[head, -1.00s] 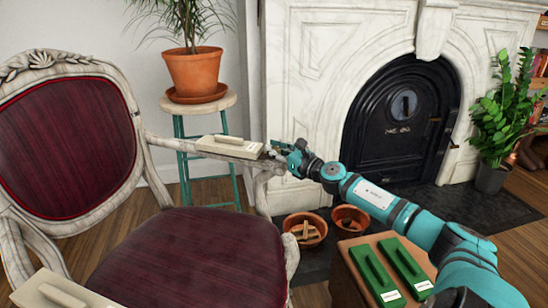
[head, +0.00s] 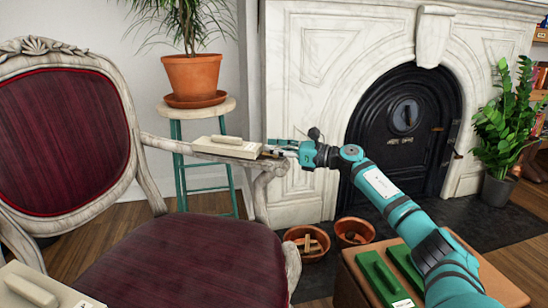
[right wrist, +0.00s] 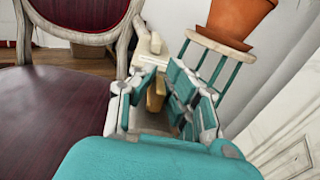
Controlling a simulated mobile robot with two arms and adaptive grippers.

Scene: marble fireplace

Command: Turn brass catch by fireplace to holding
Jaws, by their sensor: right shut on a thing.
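A cream block with a bar handle (head: 228,147) lies on the chair's right armrest. A tan, brass-coloured piece (right wrist: 155,96) sits between my right fingers in the right wrist view, seemingly the catch at the block's end. My right gripper (head: 275,149) reaches in from the right to that end of the block. It is shut on the tan piece, with its fingers (right wrist: 153,100) on either side. In the head view the fingers mostly hide the piece, and I cannot read its setting. My left gripper is not in view.
The chair's burgundy seat (head: 190,262) fills the front left. A plant stool (head: 215,108) stands behind the armrest. The marble fireplace (head: 315,60) is behind my gripper. Two terracotta bowls (head: 290,236) and a wooden box with green blocks (head: 378,277) lie below my arm.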

